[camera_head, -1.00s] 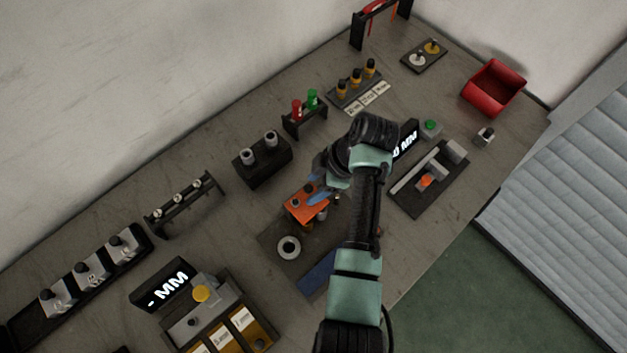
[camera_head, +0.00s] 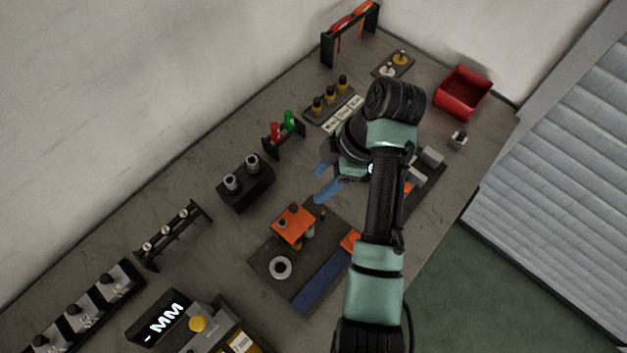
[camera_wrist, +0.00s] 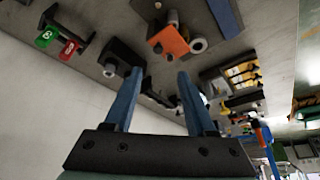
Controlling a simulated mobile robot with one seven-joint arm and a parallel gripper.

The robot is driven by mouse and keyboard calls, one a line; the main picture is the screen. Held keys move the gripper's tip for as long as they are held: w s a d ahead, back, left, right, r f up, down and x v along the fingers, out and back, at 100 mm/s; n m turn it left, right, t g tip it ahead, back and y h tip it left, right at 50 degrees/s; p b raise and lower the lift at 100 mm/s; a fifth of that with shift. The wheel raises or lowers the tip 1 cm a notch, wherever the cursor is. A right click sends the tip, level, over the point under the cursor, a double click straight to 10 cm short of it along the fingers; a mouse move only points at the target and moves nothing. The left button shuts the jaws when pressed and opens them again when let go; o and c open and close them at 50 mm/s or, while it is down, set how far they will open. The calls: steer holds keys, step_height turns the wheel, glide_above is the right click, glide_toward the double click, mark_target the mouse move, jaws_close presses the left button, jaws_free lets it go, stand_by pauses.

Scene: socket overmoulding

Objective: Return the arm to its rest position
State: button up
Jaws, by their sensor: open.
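My gripper (camera_head: 320,180) has blue fingers and hangs over the middle of the bench, to the upper right of an orange block fixture (camera_head: 293,223). The fingers are apart with nothing between them. In the wrist view my gripper (camera_wrist: 160,95) also shows both blue fingers spread and empty. The orange fixture also shows in the wrist view (camera_wrist: 170,38), beyond the fingertips. My arm reaches in from the lower right and hides part of the bench.
The grey bench (camera_head: 205,270) carries a dark plate with a white ring (camera_head: 280,268), a black two-post block (camera_head: 245,186), a rack with red and green pieces (camera_head: 284,132), a red bin (camera_head: 462,92) and an MM display (camera_head: 160,318). A wall stands behind.

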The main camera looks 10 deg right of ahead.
steer(key=shift+d+r, duration=0.1)
steer(key=shift+r, duration=0.2)
stand_by(0.4)
steer(key=w+a+r+m+t+h, duration=0.1)
steer(key=w+r+m+t, duration=0.3)
steer(key=r, duration=0.4)
steer(key=w+a+r+m+t+h+b, duration=0.1)
steer(key=w+r+t, duration=0.45)
steer(key=r, duration=0.35)
steer(key=w+a+r+m+t+h, duration=0.1)
steer(key=w+r+m+t+h, duration=0.15)
steer(key=w+r, duration=0.4)
steer(key=s+a+r+m+t, duration=0.25)
steer(key=r+t, duration=0.25)
steer(key=r, duration=0.9)
steer(key=s+a+r+m+t+b, duration=0.1)
steer(key=s+r+m+t, duration=0.5)
steer(key=s+r, duration=1)
step_height(320, 180, up, 3)
steer(key=a+t, duration=0.1)
steer(key=t, duration=0.2)
steer(key=shift+s+a+t, duration=0.2)
steer(key=shift+a+t, duration=0.1)
steer(key=shift+a, duration=0.1)
steer(key=shift+s+r, duration=0.2)
steer(key=shift+c, duration=0.5)
